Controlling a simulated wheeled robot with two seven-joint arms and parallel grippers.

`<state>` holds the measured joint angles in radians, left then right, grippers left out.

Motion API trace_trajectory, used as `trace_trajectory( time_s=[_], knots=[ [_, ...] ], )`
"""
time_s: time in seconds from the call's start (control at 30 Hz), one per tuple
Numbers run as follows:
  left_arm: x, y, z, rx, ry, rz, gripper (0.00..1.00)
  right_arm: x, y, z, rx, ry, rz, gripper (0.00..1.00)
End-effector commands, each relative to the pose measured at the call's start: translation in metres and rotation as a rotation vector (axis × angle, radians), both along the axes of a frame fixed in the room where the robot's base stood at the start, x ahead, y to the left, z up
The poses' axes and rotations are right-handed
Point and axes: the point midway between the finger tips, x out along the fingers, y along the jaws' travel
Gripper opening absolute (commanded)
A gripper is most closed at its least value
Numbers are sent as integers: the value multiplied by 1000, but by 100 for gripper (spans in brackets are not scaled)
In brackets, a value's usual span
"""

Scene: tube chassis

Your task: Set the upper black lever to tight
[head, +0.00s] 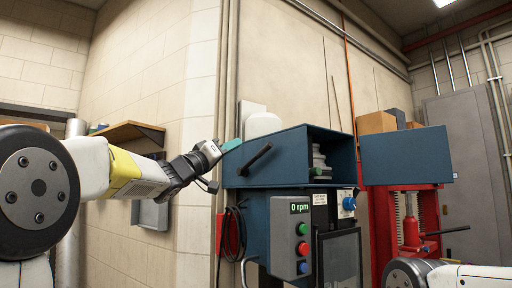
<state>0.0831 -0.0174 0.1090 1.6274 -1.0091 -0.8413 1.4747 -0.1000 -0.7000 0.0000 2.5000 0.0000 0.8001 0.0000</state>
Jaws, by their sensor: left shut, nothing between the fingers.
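The upper black lever (255,160) sits on the left front of the blue machine head (285,150). It is tilted, with its knob end up and to the right. My left gripper (231,146) reaches in from the left, its teal fingertips shut and empty. The tips appear close to the blue housing's upper left edge, up and left of the lever. I cannot tell whether they touch the housing. Only part of my right arm shows at the bottom right; its gripper is not in view.
Below the head is a grey control box (292,235) reading 0 rpm, with colored buttons. A blue door (406,156) stands open at right. A red press (408,225) with its own black lever (446,231) stands behind. A wooden shelf (130,133) is on the left wall.

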Motion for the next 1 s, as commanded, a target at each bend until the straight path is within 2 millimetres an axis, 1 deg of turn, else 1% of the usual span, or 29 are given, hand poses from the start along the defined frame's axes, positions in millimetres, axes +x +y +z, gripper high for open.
trace_trajectory(
  time_s=[0.17,0.27,0.37,0.6,0.87,1.0],
  knots=[
    [1,-1,0,0,1,1,0,0,0,0,0,0,0,32],
    [5,-4,3,1,0,1,0,0,0,0,0,0,0,32],
    [14,-12,9,0,0,0,0,0,0,0,0,0,0,32],
    [44,-39,30,-1,-1,0,0,0,0,0,0,0,0,32],
    [69,-59,47,-1,1,2,0,0,0,0,0,0,0,32],
    [63,-65,31,0,3,2,0,0,0,0,0,0,0,32]
  ],
)
